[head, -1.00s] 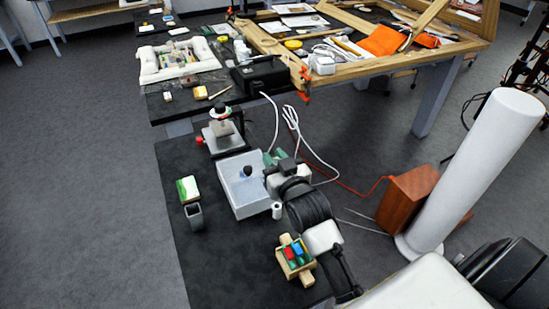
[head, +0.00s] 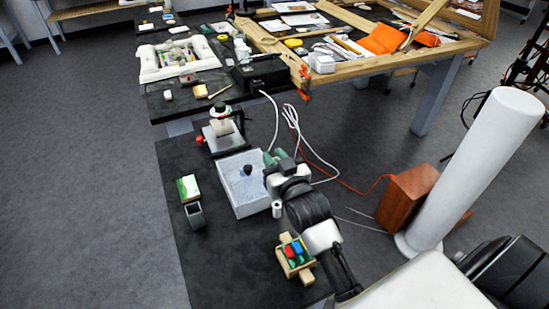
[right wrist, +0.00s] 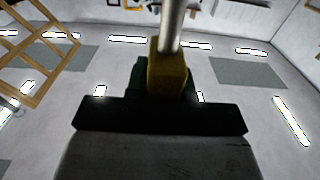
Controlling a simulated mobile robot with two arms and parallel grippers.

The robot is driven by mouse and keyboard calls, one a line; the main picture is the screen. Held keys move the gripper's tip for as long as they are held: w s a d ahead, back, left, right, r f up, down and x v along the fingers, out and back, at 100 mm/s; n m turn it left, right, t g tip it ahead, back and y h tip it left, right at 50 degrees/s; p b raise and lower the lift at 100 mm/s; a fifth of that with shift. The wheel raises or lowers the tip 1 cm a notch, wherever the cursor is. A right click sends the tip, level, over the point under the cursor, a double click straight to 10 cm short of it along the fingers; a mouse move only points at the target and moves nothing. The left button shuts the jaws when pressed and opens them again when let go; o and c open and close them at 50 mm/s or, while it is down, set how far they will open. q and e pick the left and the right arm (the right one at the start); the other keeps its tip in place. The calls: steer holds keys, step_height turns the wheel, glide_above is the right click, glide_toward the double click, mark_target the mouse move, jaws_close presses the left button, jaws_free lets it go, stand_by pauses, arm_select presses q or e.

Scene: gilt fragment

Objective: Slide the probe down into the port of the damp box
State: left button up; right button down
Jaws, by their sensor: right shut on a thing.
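The damp box is a pale grey box (head: 238,203) on the dark bench in the head view, with a small black knob (head: 247,170) on top. A short light grey tube (head: 277,209) stands at its right side; I cannot tell whether this is the port. My right gripper (head: 278,158), with green fingers, is at the box's right edge. In the right wrist view it is shut on the probe's brass-coloured block (right wrist: 168,75), from which a metal rod (right wrist: 172,28) extends. The probe's far end is out of view. My left gripper is not in view.
A stand with a red knob (head: 199,140) is behind the box. A wooden tray with red and blue pieces (head: 295,254) lies in front. White cables (head: 310,150) hang behind my gripper.

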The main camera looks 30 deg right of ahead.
steer(key=shift+f+b, duration=2.95)
steer(key=shift+f, duration=1.95)
steer(key=shift+r, duration=0.15)
steer(key=shift+r+p, duration=4.55)
steer(key=shift+p, duration=0.3)
steer(key=shift+p, duration=0.4)
